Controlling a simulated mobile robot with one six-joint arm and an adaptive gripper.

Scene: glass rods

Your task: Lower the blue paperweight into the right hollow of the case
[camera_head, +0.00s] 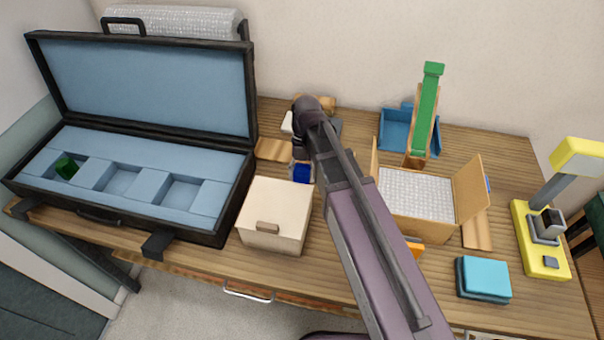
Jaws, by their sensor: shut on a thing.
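The black case (215,231) stands open at the left of the table, with light-blue lining and three square hollows in a row. A green paperweight (67,167) sits in the left hollow. The middle hollow (118,178) and the right hollow (182,191) are empty. The blue paperweight (302,173) shows just below my gripper (301,160), behind the cream box and right of the case. My gripper is shut on it. My arm hides part of the gripper and fingers. I cannot tell how high the paperweight is above the table.
A cream lidded box (275,215) stands between the case and my arm. An open carton (417,217), a blue tray (396,130) with a green-topped upright piece (429,110), teal cloths (483,279) and a yellow device (540,240) stand to the right. The case lid (150,85) rises behind the hollows.

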